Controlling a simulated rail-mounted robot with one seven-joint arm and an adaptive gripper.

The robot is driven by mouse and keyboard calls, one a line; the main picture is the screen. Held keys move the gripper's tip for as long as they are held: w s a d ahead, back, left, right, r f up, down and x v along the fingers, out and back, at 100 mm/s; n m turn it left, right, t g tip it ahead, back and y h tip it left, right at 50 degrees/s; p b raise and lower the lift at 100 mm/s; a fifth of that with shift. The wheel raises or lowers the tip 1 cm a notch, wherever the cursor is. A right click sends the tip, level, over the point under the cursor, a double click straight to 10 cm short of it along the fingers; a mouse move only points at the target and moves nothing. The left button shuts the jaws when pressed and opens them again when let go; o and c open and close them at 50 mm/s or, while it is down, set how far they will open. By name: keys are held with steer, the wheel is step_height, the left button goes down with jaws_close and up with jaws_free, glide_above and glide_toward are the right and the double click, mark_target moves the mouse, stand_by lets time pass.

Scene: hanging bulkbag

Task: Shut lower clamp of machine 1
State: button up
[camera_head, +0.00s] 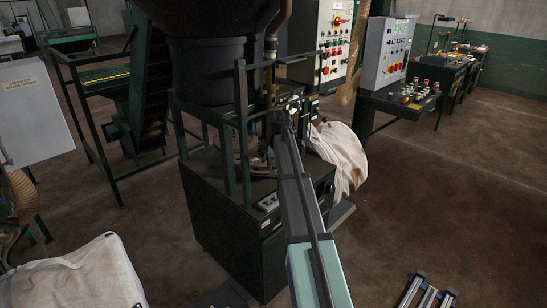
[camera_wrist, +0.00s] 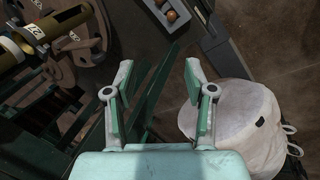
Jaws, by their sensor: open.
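Machine 1 appears to be the dark green machine (camera_head: 225,215) in the middle of the head view, under a large black hopper. My gripper (camera_wrist: 157,70) is open in the wrist view, with nothing between its pads. In the head view my arm reaches to the machine's frame, and the gripper is small and dark there. Rusty brown curved parts (camera_wrist: 88,48) lie left of the gripper in the wrist view, apart from it, beside brass-coloured cylinders (camera_wrist: 55,24) with number tags. I cannot tell which part is the lower clamp.
A white bag (camera_wrist: 235,125) lies right of my gripper in the wrist view and hangs at the machine's right side (camera_head: 340,158) in the head view. Green posts (camera_head: 243,140) rise by the arm. Control cabinets (camera_head: 385,52) stand behind.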

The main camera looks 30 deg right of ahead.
steer(key=n, duration=0.2)
steer(key=p, duration=0.5)
glide_above(264, 157)
steer(key=shift+s+r, duration=0.15)
steer(key=shift+s, duration=0.25)
steer(key=x, duration=0.3)
steer(key=shift+s+f+p, duration=0.3)
steer(key=shift+f+p, duration=0.05)
steer(key=shift+f, duration=0.2)
steer(key=shift+w+f, duration=0.15)
steer(key=shift+f, duration=0.5)
jaws_close()
